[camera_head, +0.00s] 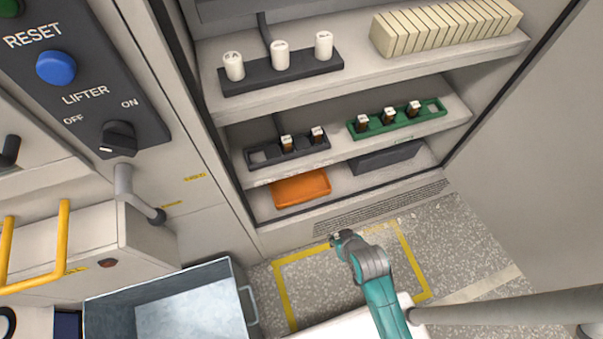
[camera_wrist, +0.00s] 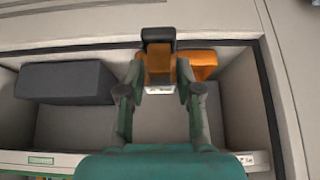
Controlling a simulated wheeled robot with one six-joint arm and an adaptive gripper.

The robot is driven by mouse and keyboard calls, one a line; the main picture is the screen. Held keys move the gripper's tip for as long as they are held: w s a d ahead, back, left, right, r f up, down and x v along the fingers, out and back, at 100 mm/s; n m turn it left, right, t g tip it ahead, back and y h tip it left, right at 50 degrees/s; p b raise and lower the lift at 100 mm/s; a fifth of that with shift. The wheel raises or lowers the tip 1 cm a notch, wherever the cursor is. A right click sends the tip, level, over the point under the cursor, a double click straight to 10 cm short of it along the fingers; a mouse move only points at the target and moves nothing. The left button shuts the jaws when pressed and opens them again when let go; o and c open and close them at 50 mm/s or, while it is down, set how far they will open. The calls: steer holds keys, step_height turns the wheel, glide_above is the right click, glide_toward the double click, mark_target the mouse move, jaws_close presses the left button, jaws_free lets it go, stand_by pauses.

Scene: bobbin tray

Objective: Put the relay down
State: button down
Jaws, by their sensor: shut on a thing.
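My gripper (camera_wrist: 160,78) is shut on a relay (camera_wrist: 160,63) with an orange-brown body, a black end and a pale lower edge. The relay is between the two fingertips, in front of the lower shelf opening. In the head view my gripper (camera_head: 345,238) is low in front of the cabinet, over the floor; the held relay is too small to make out there. Other relays stand in a dark tray (camera_head: 262,157) and a green tray (camera_head: 433,109) on the middle shelf. The dark tray shows an empty place at its left end.
On the bottom shelf are an orange bin (camera_head: 300,188), also in the wrist view (camera_wrist: 205,62), and a dark box (camera_head: 388,158), also in the wrist view (camera_wrist: 65,82). White bobbins (camera_head: 280,57) stand above. A grey open container (camera_head: 240,318) is at lower left. Yellow tape (camera_head: 283,295) marks the floor.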

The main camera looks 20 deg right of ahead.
steer(key=shift+w+f+t, duration=0.25)
steer(key=shift+f+t, duration=0.05)
steer(key=shift+f, duration=0.05)
steer(key=w+t, duration=0.1)
steer(key=w, duration=0.5)
steer(key=w+f+t, duration=0.1)
steer(key=w, duration=1.2)
steer(key=shift+w+d+f+t, duration=0.1)
steer(key=shift+d+f+t, duration=0.1)
steer(key=shift+t, duration=0.2)
steer(key=w+f, duration=0.2)
steer(key=f, duration=0.1)
steer(key=shift+w+f, duration=0.25)
steer(key=shift+f, duration=0.5)
steer(key=shift+w+f, duration=0.25)
steer(key=shift+f, duration=0.45)
steer(key=shift+w+r+g, duration=0.15)
steer(key=shift+w+g, duration=0.2)
steer(key=shift+g, duration=0.35)
steer(key=shift+w+g, duration=0.4)
steer(key=shift+g, duration=0.6)
steer(key=shift+f, duration=0.8)
steer(key=shift+s+f, duration=0.1)
steer(key=shift+f, duration=0.05)
